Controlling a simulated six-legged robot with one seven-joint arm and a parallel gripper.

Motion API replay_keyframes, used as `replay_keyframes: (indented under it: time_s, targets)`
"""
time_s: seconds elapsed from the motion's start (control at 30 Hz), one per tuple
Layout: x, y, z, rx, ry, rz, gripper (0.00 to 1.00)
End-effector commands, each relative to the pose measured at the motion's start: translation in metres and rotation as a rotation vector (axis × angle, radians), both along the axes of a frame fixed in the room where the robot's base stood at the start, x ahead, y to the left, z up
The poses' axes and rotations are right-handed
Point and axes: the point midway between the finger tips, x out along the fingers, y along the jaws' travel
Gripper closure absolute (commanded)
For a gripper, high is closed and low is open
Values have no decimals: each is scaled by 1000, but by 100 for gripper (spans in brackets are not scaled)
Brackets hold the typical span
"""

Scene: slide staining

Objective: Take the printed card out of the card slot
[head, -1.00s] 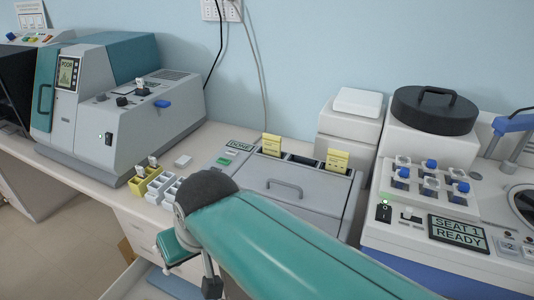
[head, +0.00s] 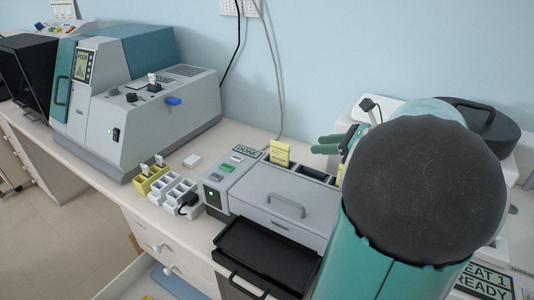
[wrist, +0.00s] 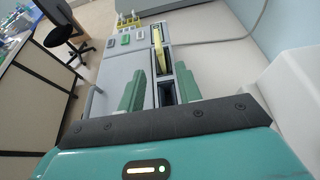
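The grey machine (head: 285,220) with a DONE display has a row of dark slots along its top rear. A yellow printed card (head: 280,152) stands upright in the left slot. Another yellow card (head: 339,175) shows only as a sliver at the right, mostly hidden by my arm. My gripper (head: 328,144) is above the right part of the slot row. In the wrist view its green fingers (wrist: 160,80) are apart, with yellow card material (wrist: 159,52) showing beyond and between them. I cannot tell whether a finger touches a card.
A black tray (head: 265,250) juts from the machine's front. Small yellow and white racks (head: 178,191) stand to its left. A larger teal and grey machine (head: 140,95) is farther left. A black round lid (head: 480,118) is at the right, partly behind my arm.

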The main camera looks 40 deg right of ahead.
Motion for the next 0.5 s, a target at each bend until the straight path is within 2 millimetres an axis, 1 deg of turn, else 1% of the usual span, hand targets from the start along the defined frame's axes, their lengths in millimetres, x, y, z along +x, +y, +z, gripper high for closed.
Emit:
replay_keyframes:
  time_s: [0.07,0.13,0.4,0.5]
  targets:
    - [4,0,-1,13,-5,-9,65]
    - [13,4,-5,13,-6,-6,65]
    - [57,20,-25,12,-3,-5,65]
    - [68,22,-30,10,-4,-7,65]
